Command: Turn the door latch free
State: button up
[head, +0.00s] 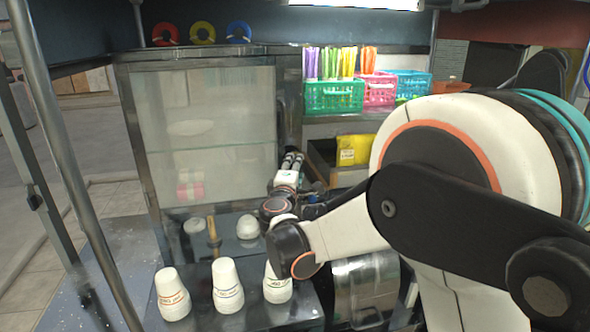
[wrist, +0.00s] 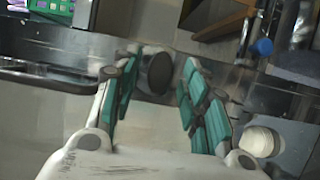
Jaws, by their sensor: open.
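A metal-framed cabinet with a glass door (head: 210,120) stands left of centre in the head view. My gripper (head: 291,160) is at the cabinet's right edge, fingers pointing up and away. In the wrist view my gripper (wrist: 160,63) is open, with teal pads on both fingers. A dark round knob (wrist: 159,72), which may be the door latch, shows between the fingertips. A gap shows on each side of it, and I cannot tell its depth. The knob is hidden behind my gripper in the head view.
Stacked white cups (head: 228,285) stand on the dark counter in front of the cabinet. A white bowl (head: 247,227) sits near the cabinet's foot. Green (head: 334,97) and pink baskets stand on a shelf at the right. A dark bar handle (wrist: 50,76) shows at the wrist view's left.

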jog(key=shift+w, duration=0.35)
jog(key=shift+d, duration=0.1)
jog(key=shift+c, duration=0.5)
grip_shut()
jog(key=shift+m, duration=0.3)
jog(key=shift+d+r+m+g+y+p, duration=0.1)
jog(key=shift+m+g+y+p, duration=0.15)
jog(key=shift+m+g+y, duration=1.3)
jog(key=shift+d+r+m+g+y+p, duration=0.1)
jog(key=shift+m+g+y+p, duration=0.15)
jog(key=shift+m, duration=2.45)
jog(key=shift+d+r+m+g+y+p, duration=0.15)
jog(key=shift+m+g+y, duration=0.7)
jog(key=shift+m, duration=1.3)
